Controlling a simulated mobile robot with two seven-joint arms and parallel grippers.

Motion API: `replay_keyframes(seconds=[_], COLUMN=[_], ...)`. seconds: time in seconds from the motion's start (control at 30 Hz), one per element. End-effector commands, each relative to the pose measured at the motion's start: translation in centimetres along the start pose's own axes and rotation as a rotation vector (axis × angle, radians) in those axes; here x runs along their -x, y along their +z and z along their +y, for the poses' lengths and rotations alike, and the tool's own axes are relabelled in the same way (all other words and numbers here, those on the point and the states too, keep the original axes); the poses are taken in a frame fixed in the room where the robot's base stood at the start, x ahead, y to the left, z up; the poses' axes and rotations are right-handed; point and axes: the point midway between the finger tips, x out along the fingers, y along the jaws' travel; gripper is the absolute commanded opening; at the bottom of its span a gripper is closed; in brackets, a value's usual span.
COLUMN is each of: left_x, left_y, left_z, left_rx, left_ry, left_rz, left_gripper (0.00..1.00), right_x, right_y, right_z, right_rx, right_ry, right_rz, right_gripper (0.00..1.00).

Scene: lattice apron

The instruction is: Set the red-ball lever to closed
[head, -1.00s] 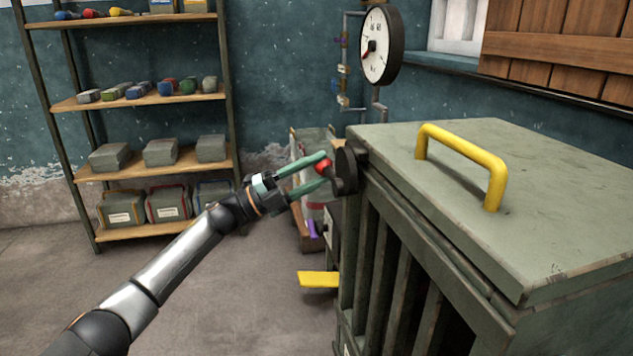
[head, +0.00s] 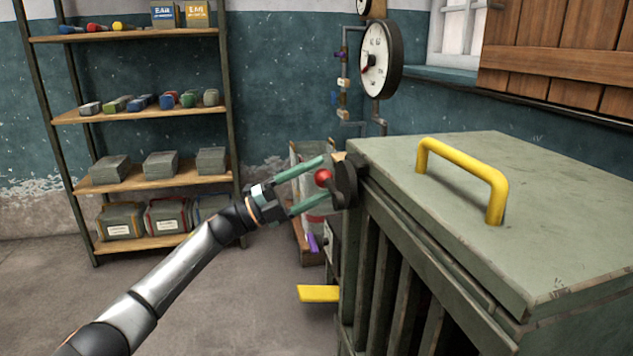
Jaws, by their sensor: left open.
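The lever's red ball (head: 323,178) sits in front of a dark round mount (head: 345,182) at the left front corner of the green-grey slatted cabinet (head: 490,200). My left gripper (head: 323,182) reaches in from the lower left. Its two green fingers are open, one above and one below the red ball, with the ball between their tips. I cannot tell whether a finger touches it. Most of the lever's arm is hidden behind the ball. No open or closed marking can be read. My right gripper is not in view.
A yellow handle (head: 465,172) stands on the cabinet top, and a yellow pedal (head: 318,293) juts out low at its left. A shelf unit (head: 140,115) stands at the back left. A gauge (head: 380,60) hangs on the wall. The floor at left is clear.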

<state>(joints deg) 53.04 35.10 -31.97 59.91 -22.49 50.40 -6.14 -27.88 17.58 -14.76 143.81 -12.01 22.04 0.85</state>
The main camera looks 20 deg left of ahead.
Motion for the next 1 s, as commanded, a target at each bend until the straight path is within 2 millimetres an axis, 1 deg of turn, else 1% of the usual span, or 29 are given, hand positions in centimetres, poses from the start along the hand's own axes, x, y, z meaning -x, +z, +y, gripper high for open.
replay_keyframes(seconds=[0.17,0.27,0.37,0.6,0.7,0.8,0.9,1.0], left_x=[0.2,1.2,2.9,8.3,10.1,11.4,12.2,12.5], left_y=[0.0,0.0,0.0,0.0,0.0,0.0,0.0,0.0], left_z=[0.1,0.1,0.0,0.0,0.0,0.0,0.0,0.0], left_rx=[0.002,0.003,0.002,0.002,0.002,0.001,0.001,0.0], left_ry=[0.002,0.003,0.005,0.005,0.004,0.002,0.001,0.0], left_rz=[0.0,-0.001,-0.002,-0.003,-0.002,-0.001,0.0,0.001], left_gripper=[0.76,0.76,0.76,0.76,0.76,0.76,0.76,0.76], right_x=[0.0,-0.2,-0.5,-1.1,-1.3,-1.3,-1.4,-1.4], right_y=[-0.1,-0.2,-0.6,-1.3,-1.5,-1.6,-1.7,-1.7], right_z=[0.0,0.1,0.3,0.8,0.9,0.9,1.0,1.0], right_rx=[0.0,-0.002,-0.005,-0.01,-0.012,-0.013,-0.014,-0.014], right_ry=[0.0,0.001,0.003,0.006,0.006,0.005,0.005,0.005], right_rz=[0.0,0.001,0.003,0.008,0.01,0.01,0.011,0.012], right_gripper=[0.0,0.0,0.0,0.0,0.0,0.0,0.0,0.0])
